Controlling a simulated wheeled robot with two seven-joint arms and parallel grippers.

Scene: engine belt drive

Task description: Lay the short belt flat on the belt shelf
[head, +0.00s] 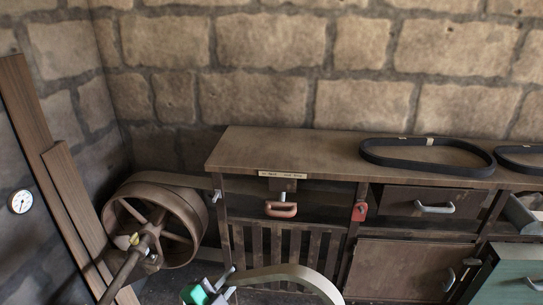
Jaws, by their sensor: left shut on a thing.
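My left gripper (222,282), with a green part on its body, is at the bottom centre. It is shut on a tan band, which looks like the short belt (290,272). The belt arches up and to the right from the fingers, and its lower part is cut off by the frame's edge. The gripper and belt are in front of the bench and apart from its top. The wooden bench top (290,148), probably the belt shelf, has a small label strip on its front edge, too small to read. My right gripper is not in view.
A black belt (385,160) lies flat on the bench top's right part, with another black belt (515,165) at the right edge. The top's left half is clear. A red-brown handle (281,209) juts below it. A spoked flywheel (112,215) stands left; a green drawer (512,278) is lower right.

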